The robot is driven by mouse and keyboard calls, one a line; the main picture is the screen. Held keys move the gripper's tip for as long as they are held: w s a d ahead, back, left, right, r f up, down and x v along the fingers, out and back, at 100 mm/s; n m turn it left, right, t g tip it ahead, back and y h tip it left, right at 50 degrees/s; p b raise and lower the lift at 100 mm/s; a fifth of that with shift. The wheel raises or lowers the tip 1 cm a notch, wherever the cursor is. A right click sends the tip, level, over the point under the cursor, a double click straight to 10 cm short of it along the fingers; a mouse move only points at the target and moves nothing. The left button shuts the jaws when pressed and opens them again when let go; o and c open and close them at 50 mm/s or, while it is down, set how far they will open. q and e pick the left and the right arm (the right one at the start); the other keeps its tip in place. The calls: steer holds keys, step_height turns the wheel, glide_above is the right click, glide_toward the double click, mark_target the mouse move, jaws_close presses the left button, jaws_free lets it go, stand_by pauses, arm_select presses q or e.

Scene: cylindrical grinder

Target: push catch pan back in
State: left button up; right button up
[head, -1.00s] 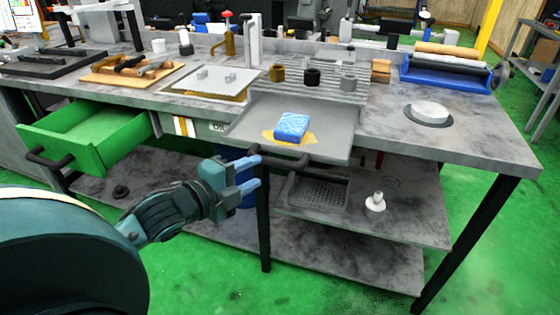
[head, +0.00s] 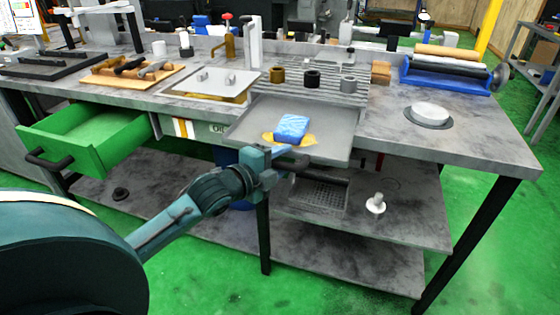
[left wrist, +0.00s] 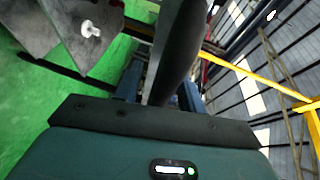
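The catch pan (head: 335,128) is a shallow grey tray that sticks out from the front of the bench. A blue sponge (head: 292,127) lies in it on a yellowish puddle. The pan's dark handle (head: 322,175) hangs below its front edge; its left part is hidden by my gripper. My left gripper (head: 288,160) is at the left end of the handle, just under the pan's front edge. In the left wrist view, the dark handle (left wrist: 177,50) passes between the two blue fingers (left wrist: 160,88), which stand apart. My right gripper is not in view.
A green drawer (head: 90,138) stands open at the left. A bench leg (head: 264,235) rises beneath my gripper. A mesh basket (head: 318,195) and a white knob-shaped part (head: 375,203) are on the shelf below. A white disc (head: 430,112) sits on the bench right of the pan.

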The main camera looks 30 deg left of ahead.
arm_select(q)
steer(key=shift+s+f, duration=0.1)
steer(key=shift+f, duration=0.1)
jaws_close()
